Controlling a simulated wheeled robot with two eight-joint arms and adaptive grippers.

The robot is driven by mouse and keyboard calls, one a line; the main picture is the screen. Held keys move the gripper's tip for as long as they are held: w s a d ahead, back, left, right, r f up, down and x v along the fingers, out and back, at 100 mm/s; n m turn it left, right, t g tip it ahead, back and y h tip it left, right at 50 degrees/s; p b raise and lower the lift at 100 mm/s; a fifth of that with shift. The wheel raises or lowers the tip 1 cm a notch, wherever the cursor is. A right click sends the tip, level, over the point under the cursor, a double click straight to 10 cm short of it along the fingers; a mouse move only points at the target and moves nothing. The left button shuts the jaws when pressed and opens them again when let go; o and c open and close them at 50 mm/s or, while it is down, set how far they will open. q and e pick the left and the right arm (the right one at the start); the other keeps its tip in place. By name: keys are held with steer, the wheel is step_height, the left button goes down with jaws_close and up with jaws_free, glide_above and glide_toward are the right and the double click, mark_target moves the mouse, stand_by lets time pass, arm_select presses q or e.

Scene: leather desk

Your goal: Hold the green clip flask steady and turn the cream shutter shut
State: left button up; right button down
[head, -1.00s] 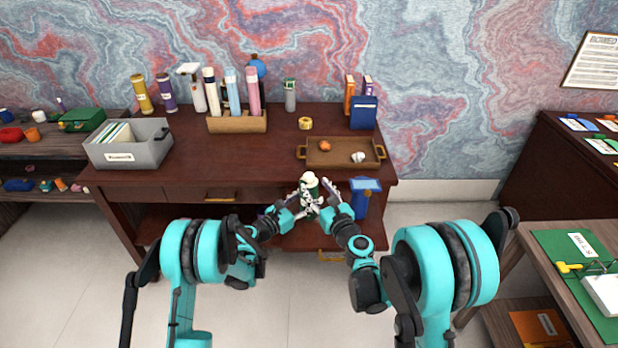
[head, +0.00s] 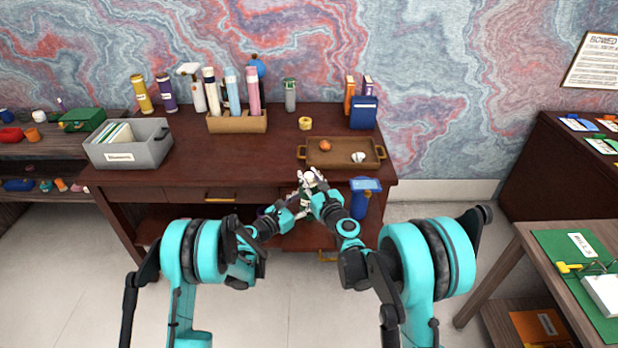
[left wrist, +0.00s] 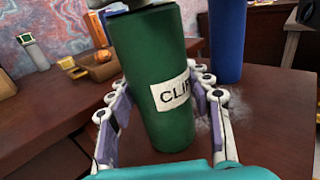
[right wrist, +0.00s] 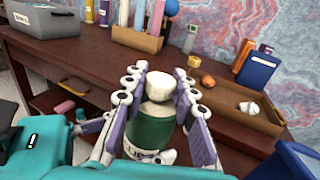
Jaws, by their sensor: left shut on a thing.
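The green clip flask (left wrist: 155,80) stands upright in the left wrist view, its white label partly showing. My left gripper (left wrist: 160,100) is shut on it, one finger on each side. The cream shutter (right wrist: 159,88) tops the green flask body (right wrist: 150,128) in the right wrist view. My right gripper (right wrist: 160,76) has its fingers on either side of the shutter, with narrow gaps showing, so it looks open. In the head view my right gripper (head: 312,180) is at the flask's top, and the hands hide most of the flask.
A blue container (head: 360,200) stands close to the right of the hands, near the desk's front edge. Behind is a brown tray (head: 340,162) with small items. A grey bin (head: 130,150) is at the left. The desk's middle is clear.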

steer(key=shift+h, duration=0.3)
steer(key=m+t+h, duration=0.1)
steer(key=m+h, duration=0.1)
steer(key=h, duration=0.1)
steer(key=shift+a+m+h, duration=0.15)
steer(key=shift+m+h, duration=0.15)
steer(key=shift+m, duration=0.1)
steer(key=shift+m+h, duration=1.6)
steer(key=shift+h, duration=0.9)
steer(key=c, duration=1.2)
jaws_free()
steer(key=s, duration=0.4)
steer(key=s+a, duration=0.1)
steer(key=s, duration=0.7)
steer(key=shift+a, duration=0.25)
